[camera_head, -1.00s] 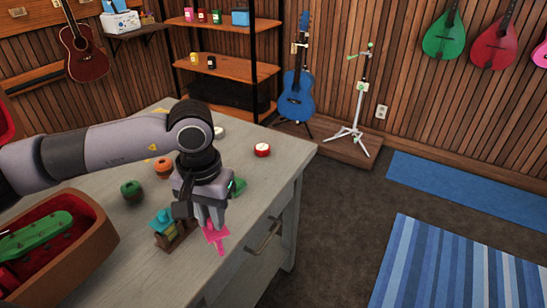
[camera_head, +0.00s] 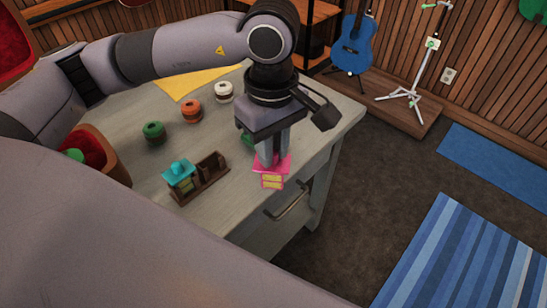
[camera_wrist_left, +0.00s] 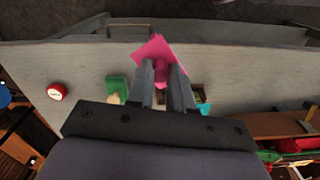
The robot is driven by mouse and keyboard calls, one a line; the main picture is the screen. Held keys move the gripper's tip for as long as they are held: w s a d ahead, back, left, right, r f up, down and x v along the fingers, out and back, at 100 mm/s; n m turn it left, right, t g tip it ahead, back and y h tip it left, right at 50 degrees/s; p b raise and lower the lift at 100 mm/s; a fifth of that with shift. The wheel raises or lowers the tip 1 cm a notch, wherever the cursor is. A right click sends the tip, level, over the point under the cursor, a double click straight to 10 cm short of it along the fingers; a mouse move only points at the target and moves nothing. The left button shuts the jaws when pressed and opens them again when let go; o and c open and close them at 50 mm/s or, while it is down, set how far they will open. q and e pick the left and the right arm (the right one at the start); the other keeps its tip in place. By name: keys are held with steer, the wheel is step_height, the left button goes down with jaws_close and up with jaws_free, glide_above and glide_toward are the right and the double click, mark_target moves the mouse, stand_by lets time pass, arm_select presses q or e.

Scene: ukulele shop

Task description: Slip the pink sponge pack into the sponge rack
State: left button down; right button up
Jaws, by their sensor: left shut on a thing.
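The pink sponge pack (camera_head: 272,182) has a pink top and yellow sponges on its side. My left gripper (camera_head: 271,160) points down and is shut on its top, holding it at the table's front edge. In the left wrist view the pink pack (camera_wrist_left: 153,46) shows between and beyond the fingertips (camera_wrist_left: 162,72). The brown sponge rack (camera_head: 207,189) stands on the table to the left of the pack, apart from it. A teal pack (camera_head: 179,175) sits in the rack's left part; the right part looks empty. My right gripper is not in view.
A green item (camera_head: 247,138) is partly hidden behind my left gripper. Green (camera_head: 154,131), orange (camera_head: 190,110) and white (camera_head: 224,91) round items stand farther back. A reddish-brown case (camera_head: 107,160) lies at left. A drawer handle (camera_head: 290,203) juts out below the table edge.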

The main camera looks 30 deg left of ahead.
arm_select(q)
steer(key=s+d+r+n+b, duration=0.2)
steer(key=s+n, duration=0.1)
steer(key=n, duration=0.8)
steer(key=shift+w+a+f, duration=0.3)
steer(key=shift+w+a, duration=1)
steer(key=shift+a, duration=3.5)
steer(key=shift+w+a+f, duration=0.25)
steer(key=shift+w+a, duration=1.05)
steer(key=shift+a, duration=3.45)
step_height(320, 180, down, 8)
steer(key=b, duration=0.7)
steer(key=shift+f, duration=0.2)
steer(key=c, duration=0.9)
jaws_free()
steer(key=shift+c, duration=0.2)
